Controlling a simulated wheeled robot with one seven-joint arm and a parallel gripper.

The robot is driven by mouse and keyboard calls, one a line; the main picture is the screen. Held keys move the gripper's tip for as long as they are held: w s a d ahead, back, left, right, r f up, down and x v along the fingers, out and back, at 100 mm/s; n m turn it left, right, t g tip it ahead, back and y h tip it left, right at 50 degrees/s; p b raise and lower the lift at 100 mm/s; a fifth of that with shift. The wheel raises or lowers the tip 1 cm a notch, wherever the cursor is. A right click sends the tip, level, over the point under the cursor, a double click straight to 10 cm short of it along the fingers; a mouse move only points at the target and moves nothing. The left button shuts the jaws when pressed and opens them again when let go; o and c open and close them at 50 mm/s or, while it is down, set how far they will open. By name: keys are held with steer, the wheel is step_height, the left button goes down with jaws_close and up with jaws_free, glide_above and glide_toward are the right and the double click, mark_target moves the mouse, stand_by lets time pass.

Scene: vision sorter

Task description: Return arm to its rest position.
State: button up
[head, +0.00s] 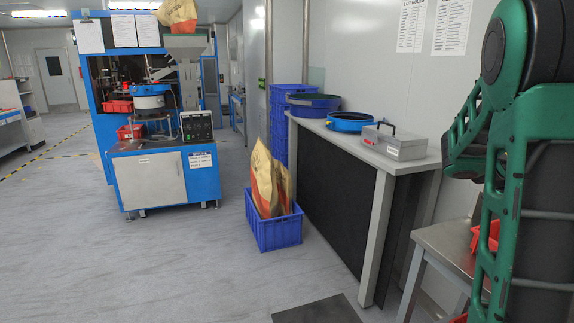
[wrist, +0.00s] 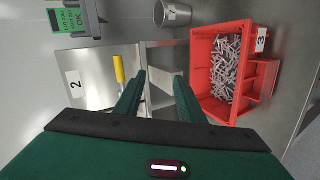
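My arm (head: 515,150), green and dark grey, stands folded at the right edge of the head view. My gripper does not show clearly there. In the wrist view my gripper (wrist: 158,92) shows its two dark green fingers spread apart with a clear gap between them. Nothing is held between the fingers. Beyond them are a metal surface with a yellow-handled tool (wrist: 119,69) and a red bin (wrist: 232,70) full of small metal parts, just right of the right finger.
A blue sorting machine (head: 150,175) stands at the left. A blue crate (head: 274,233) with paper sacks is on the floor by a bench (head: 415,161) holding a metal box (head: 395,142). A grey stool-like table (head: 440,240) is close to my arm. Floor at front left is clear.

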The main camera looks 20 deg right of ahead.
steer(key=s+a+f+m+y, duration=0.1)
steer(key=s+a+f+y, duration=0.2)
steer(key=a, duration=0.9)
steer(key=s+a+f+m+y, duration=0.1)
steer(key=s+a+f+y, duration=0.3)
steer(key=a, duration=0.9)
steer(key=s+a+f+m+y, duration=0.2)
steer(key=s+a+f+y, duration=0.2)
steer(key=a, duration=0.9)
steer(key=shift+s+a+f+t+y, duration=0.2)
steer(key=shift+s+f+t+y, duration=0.1)
steer(key=shift+s+y, duration=0.85)
steer(key=shift+s, duration=0.1)
steer(key=shift+c, duration=0.6)
steer(key=shift+d+r, duration=0.1)
